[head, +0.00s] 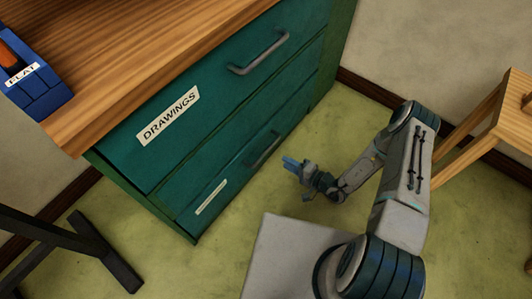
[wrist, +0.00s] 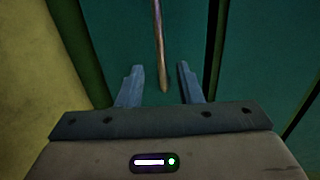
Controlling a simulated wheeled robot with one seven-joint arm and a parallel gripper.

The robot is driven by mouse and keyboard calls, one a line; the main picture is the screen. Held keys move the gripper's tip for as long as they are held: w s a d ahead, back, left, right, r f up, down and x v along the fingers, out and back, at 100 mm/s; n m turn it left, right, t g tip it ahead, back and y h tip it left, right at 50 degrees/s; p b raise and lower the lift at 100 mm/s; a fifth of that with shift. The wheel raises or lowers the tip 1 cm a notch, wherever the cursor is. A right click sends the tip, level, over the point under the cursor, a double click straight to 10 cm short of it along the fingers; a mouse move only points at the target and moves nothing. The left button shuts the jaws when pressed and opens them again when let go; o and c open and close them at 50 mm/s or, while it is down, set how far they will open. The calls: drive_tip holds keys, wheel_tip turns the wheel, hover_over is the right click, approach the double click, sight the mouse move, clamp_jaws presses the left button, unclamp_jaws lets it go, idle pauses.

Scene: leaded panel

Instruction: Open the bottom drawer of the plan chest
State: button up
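The plan chest (head: 320,85) is dark green under a wooden top. Its bottom drawer (head: 190,185) looks shut, and carries a small white label (head: 211,197) and a grey bar handle (head: 262,149). My gripper (head: 287,162) is low in front of that drawer, close to the handle's near side. In the wrist view my gripper (wrist: 160,78) is open, with its two blue fingers apart. The handle (wrist: 158,45) runs into the space between the fingers from the top. I cannot tell how deep it sits between them.
The upper drawer (head: 225,100), labelled DRAWINGS, is shut, with its own handle (head: 259,55). A blue bin (head: 38,90) marked FLAT stands on the wooden top (head: 140,45). A dark stand leg (head: 105,250) is at lower left, a wooden stool (head: 505,110) at right. Green floor (head: 335,120) between is clear.

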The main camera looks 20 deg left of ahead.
sight(266, 151)
drive_tip(key=b+x, duration=0.3)
drive_tip(key=x, duration=0.8)
drive_tip(key=shift+a, duration=0.2)
clamp_jaws()
